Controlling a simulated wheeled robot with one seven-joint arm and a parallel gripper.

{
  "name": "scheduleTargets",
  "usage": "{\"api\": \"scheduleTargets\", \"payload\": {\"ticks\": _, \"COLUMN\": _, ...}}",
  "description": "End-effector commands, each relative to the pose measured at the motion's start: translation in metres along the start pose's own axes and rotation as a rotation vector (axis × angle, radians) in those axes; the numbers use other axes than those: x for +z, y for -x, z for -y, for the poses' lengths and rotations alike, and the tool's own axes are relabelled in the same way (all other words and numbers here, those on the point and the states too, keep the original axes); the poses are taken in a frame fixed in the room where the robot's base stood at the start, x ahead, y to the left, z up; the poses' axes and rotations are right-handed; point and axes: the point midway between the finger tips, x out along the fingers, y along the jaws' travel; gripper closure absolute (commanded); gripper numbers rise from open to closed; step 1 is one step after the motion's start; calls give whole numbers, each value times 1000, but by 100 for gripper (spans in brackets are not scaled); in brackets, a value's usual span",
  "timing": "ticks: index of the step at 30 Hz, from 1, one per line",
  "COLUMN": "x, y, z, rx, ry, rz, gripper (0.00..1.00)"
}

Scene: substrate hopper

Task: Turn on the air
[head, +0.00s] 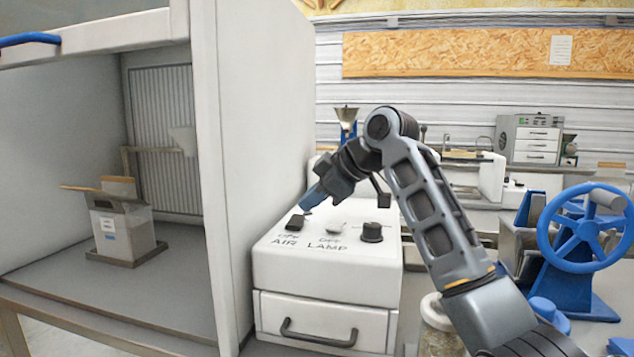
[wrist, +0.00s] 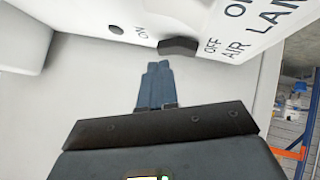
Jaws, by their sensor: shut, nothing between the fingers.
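The white control box (head: 330,265) stands right of the large cabinet, with AIR and LAMP labels on its sloped top. The dark AIR switch (head: 295,222) is at the top left. It also shows in the wrist view (wrist: 178,46), between the words ON and OFF. I cannot tell which way it is tipped. My gripper (head: 308,205) is shut and empty, its blue fingers pointing down just above the AIR switch. In the wrist view the fingertips (wrist: 158,66) appear just short of the switch; contact cannot be told.
A lighter LAMP switch (head: 336,228) and a black knob (head: 372,232) sit right of the AIR switch. The cabinet's side wall (head: 265,120) rises close on the left. A drawer handle (head: 318,333) is below. A blue handwheel (head: 590,228) stands at the right.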

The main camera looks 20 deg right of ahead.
Motion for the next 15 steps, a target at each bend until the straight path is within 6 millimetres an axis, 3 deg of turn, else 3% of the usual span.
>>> {"api": "scheduleTargets", "payload": {"ticks": 15, "x": 8, "y": -9, "z": 0, "rx": 0, "ry": 2, "rz": 0, "gripper": 100}}
